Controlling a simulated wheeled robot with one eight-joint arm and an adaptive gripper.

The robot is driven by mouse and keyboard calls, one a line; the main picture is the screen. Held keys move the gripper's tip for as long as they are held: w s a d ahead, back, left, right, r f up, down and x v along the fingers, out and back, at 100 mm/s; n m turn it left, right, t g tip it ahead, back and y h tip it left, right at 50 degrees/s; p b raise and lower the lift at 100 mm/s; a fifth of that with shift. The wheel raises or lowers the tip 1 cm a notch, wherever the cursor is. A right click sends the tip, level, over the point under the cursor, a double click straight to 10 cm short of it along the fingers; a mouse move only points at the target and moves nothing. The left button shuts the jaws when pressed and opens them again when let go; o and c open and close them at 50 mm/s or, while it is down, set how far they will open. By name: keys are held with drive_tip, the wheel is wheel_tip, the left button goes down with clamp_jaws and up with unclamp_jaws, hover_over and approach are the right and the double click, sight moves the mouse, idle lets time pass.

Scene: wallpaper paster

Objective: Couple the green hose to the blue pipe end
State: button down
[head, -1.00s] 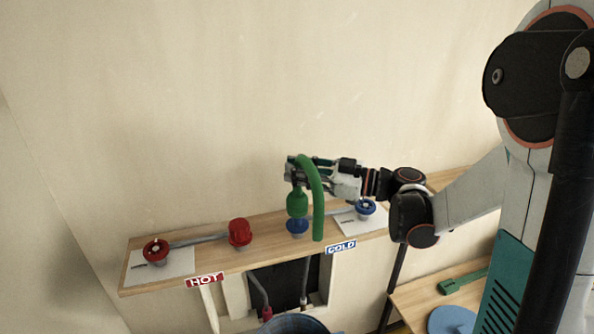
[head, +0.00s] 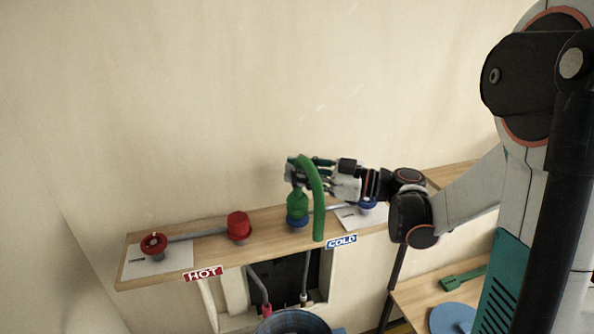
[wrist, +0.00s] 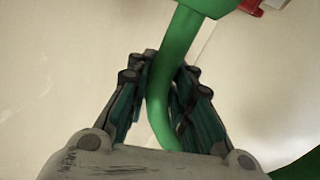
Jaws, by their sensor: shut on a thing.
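The green hose (head: 316,195) is an arched tube with a thicker green coupling end (head: 297,205) pointing down. My gripper (head: 297,173) is shut on the green hose above that end, and the wrist view shows the hose (wrist: 172,70) between the fingers (wrist: 160,82). The blue pipe end (head: 297,223) is on the wooden shelf directly below the coupling end. The two look to be touching, but I cannot tell whether the coupling is seated. The hose's free end hangs in front of the shelf, left of the COLD sign (head: 341,242).
The shelf (head: 265,232) holds a red cap-like fitting (head: 239,225), a red valve (head: 153,244) and a blue valve (head: 367,204). A HOT sign (head: 204,273) is on its front edge. A blue bucket (head: 292,322) stands below. The wall is close behind.

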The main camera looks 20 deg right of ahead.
drive_tip(key=shift+f+b, duration=0.75)
drive_tip(key=shift+f, duration=0.2)
drive_tip(key=c, duration=1.3)
unclamp_jaws()
drive_tip(key=v, duration=1.2)
